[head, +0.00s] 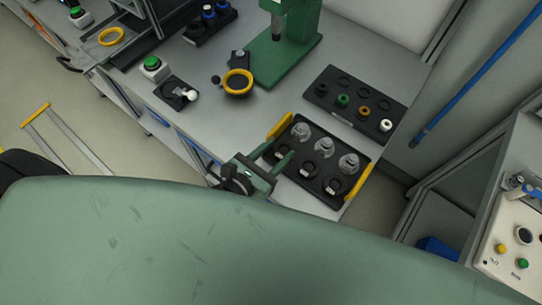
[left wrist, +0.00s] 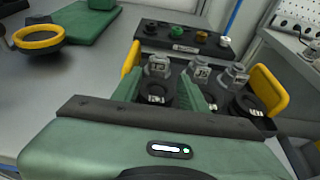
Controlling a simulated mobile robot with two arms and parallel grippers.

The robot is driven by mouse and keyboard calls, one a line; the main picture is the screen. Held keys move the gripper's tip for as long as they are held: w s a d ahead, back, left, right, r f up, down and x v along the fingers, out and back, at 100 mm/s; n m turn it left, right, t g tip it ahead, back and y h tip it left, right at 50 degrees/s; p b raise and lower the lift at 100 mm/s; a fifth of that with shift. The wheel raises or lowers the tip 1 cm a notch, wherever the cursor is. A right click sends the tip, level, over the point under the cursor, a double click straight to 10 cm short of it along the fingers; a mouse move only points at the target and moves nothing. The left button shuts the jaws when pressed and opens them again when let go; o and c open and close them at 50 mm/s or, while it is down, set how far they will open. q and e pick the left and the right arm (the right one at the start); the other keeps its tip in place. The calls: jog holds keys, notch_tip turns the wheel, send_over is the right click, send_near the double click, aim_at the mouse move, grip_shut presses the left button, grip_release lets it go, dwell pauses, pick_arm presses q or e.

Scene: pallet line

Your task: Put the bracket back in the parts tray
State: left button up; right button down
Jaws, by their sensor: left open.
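The black parts tray with yellow handles (head: 361,184) lies on the grey bench; it also shows in the left wrist view (left wrist: 268,90). It holds grey fittings (head: 325,142) in its back row and black rings with white labels (head: 308,168) in its front row. I cannot tell whether any of these is the bracket. My left gripper (head: 279,154) is open over the tray's left side. In the left wrist view its fingers (left wrist: 166,88) stand on either side of a black ring (left wrist: 157,97), with no grip visible. My right gripper is not in view.
A black rack (head: 352,110) with coloured plugs lies behind the tray. A green press (head: 283,55) and a yellow-rimmed bowl (head: 238,83) stand to the left. A control panel (head: 514,245) is at the right. The bench between bowl and tray is clear.

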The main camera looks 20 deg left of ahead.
pick_arm(q)
jog(key=shift+v, duration=1.35)
